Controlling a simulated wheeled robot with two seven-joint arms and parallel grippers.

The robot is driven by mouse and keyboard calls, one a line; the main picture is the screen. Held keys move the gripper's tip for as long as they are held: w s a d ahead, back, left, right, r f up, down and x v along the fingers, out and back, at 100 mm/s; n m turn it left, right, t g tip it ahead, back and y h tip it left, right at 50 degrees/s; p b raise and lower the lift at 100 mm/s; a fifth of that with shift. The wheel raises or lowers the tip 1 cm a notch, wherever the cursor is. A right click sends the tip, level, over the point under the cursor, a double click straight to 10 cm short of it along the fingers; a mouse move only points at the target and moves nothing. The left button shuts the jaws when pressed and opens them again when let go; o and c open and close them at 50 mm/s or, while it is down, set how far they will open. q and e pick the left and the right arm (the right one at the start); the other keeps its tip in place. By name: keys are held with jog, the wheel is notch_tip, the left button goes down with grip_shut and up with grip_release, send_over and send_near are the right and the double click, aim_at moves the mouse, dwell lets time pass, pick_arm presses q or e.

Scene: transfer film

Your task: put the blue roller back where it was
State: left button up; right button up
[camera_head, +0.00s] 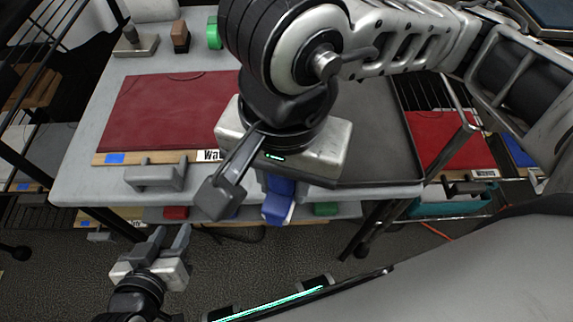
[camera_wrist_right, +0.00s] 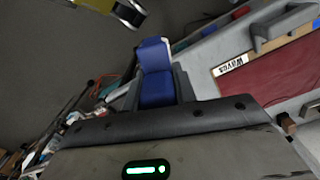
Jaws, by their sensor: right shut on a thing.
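The blue roller (camera_head: 278,202) hangs in my right gripper (camera_head: 262,192), just in front of the table's front edge. In the right wrist view the roller (camera_wrist_right: 156,75) stands between the two dark fingers, which are shut on it. In the head view my right wrist hides part of it. My left gripper (camera_head: 171,232) is low at the left, in front of the table, empty, with a gap between its fingers. Where the roller was before does not show.
A green roller (camera_head: 213,33), a brown block (camera_head: 180,37) and a grey tool (camera_head: 135,42) stand at the back. A lower shelf holds coloured pieces.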

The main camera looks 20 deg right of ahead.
jog(key=shift+s, duration=0.3)
jog(key=shift+w+f+m, duration=0.2)
jog(key=shift+w+m, duration=0.05)
jog(key=shift+m, duration=0.05)
jog(key=w+d+f, duration=0.1)
jog(key=w+f, duration=0.1)
jog(key=w, duration=0.1)
jog(key=w+d+f, duration=0.1)
jog(key=w+f, duration=0.2)
jog(key=w, duration=0.1)
jog(key=w+d+f+p, duration=0.1)
jog(key=w+f, duration=0.2)
jog(key=w, duration=0.1)
jog(key=shift+w+d+f, duration=0.15)
jog(key=shift+w+d, duration=0.1)
jog(key=shift+d, duration=0.15)
jog(key=shift+w+d+f, duration=0.1)
jog(key=shift+w+f, duration=0.2)
jog(key=shift+f, duration=0.1)
notch_tip(320, 180, down, 3)
jog(key=shift+w+d+f, duration=0.1)
jog(key=shift+w, duration=0.05)
jog(key=shift+f, duration=0.5)
jog(key=o, duration=0.9)
jog(key=shift+r, duration=0.15)
jog(key=shift+o, duration=0.2)
